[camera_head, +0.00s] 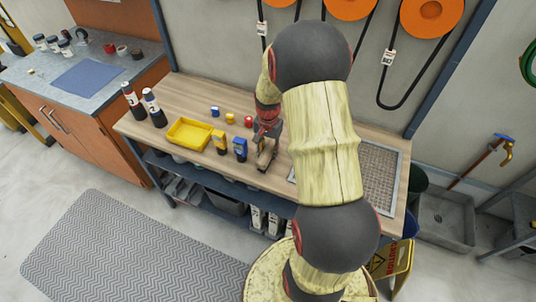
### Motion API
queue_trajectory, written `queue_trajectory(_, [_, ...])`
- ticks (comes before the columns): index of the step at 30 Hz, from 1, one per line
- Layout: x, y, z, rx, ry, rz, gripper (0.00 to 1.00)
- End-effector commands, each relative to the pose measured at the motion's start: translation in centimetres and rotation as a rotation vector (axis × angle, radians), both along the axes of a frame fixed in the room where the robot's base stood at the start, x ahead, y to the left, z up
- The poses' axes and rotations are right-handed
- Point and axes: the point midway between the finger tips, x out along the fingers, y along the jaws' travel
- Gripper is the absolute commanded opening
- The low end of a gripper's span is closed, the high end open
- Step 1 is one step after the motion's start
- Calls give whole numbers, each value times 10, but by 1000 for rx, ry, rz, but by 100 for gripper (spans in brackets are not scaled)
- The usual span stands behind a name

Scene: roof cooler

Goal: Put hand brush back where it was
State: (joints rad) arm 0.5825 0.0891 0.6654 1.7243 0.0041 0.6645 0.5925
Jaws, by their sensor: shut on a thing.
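My arm reaches over the wooden workbench (282,181). My gripper (267,140) is near the middle of the bench, to the right of the small blue-and-black item. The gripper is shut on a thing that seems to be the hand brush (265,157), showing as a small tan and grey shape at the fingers. Its bristles and full outline cannot be made out. I cannot tell whether it touches the bench top. My arm hides part of the bench behind and to the right of the gripper.
A yellow tray (174,141), a yellow-and-black item (219,143) and a blue-and-black item (240,149) stand left of the gripper. Small coloured caps (230,118) lie behind them. Two bottles (153,108) stand at the left end. A metal grate (377,175) fills the right end.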

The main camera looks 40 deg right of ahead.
Motion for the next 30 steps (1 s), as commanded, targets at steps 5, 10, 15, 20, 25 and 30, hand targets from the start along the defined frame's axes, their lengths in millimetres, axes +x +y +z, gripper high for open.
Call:
queue_trajectory(5, [0,0,-14,-1,-2,0,0])
queue_trajectory(10, [0,0,-13,-1,-2,0,0])
queue_trajectory(15, [0,0,-17,-1,-1,0,30])
queue_trajectory(20, [0,0,-16,-1,-1,0,39])
queue_trajectory(25, [0,0,-16,-1,-1,0,47])
queue_trajectory(30, [0,0,-16,-1,-1,0,47])
